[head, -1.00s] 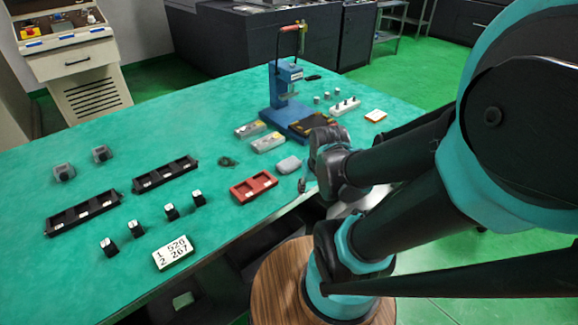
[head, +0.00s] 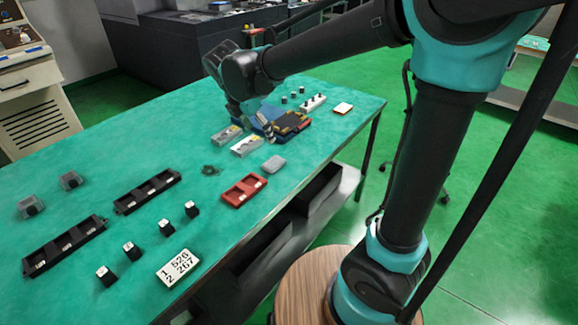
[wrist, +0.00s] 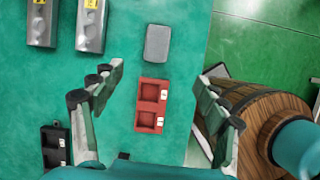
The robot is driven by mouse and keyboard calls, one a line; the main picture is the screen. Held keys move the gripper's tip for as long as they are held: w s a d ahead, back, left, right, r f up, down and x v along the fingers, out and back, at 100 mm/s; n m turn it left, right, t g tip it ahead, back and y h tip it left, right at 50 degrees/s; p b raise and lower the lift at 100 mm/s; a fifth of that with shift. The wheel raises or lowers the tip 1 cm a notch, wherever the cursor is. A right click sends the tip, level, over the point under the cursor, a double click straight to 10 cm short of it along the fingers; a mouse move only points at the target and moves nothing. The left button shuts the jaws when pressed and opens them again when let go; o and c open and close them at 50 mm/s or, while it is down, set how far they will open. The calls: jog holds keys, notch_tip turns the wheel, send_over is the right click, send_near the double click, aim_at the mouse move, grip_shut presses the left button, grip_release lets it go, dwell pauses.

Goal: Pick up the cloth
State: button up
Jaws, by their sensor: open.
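The cloth, a small grey pad with rounded corners, lies flat on the green table (head: 120,165) just beyond the red tray in the head view (head: 273,163). It also shows whole in the wrist view (wrist: 157,43), at upper middle. My gripper (head: 266,131) is above the table near the blue press base, farther back than the cloth in the head view. In the wrist view my gripper (wrist: 160,78) has its fingers spread wide with nothing between them. The cloth appears ahead of the fingertips and the red tray lies below the gap between them.
The red two-pocket tray (head: 243,190) lies close to the cloth. Two grey metal blocks (head: 247,145) lie to its left, and a dark coil (head: 210,170) nearby. Black trays (head: 147,191) and a number card (head: 178,266) are farther left. The table edge runs close to the cloth.

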send_over(274, 161)
jog(key=s+a, duration=0.2)
jog(key=shift+n, duration=0.4)
jog(key=f, duration=1)
jog(key=shift+s+d+f, duration=0.2)
jog(key=shift+d+f, duration=0.05)
jog(key=shift+f, duration=0.1)
jog(key=shift+x, duration=2.65)
jog(key=shift+a, duration=0.1)
jog(key=c, duration=1.1)
jog(key=shift+c, duration=0.2)
jog(key=shift+r, duration=0.15)
